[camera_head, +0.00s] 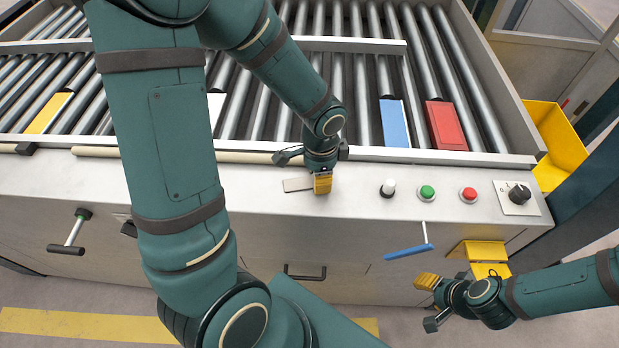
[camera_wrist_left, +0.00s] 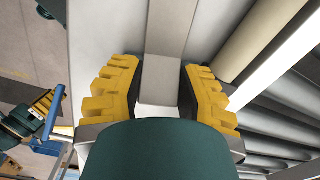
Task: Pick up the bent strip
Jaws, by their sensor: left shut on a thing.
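The bent strip (camera_head: 298,185) is a grey metal piece by the front edge of the machine's pale top. In the head view only a short flat part shows, left of my left gripper (camera_head: 322,183). In the left wrist view the strip (camera_wrist_left: 164,72) runs between the yellow fingers of my left gripper (camera_wrist_left: 160,98), which are shut on it. The gripper and arm hide the rest of it, and its bend is not clear. My right gripper (camera_head: 427,282) is low at the right, in front of the machine and away from the strip. Its jaw opening is unclear.
Rollers behind the ledge carry yellow (camera_head: 48,113), blue (camera_head: 394,123) and red (camera_head: 446,125) plates. White, green (camera_head: 427,193) and red (camera_head: 468,195) buttons and a black knob (camera_head: 519,194) stand right of the strip. A blue-handled lever (camera_head: 408,252) juts from the front.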

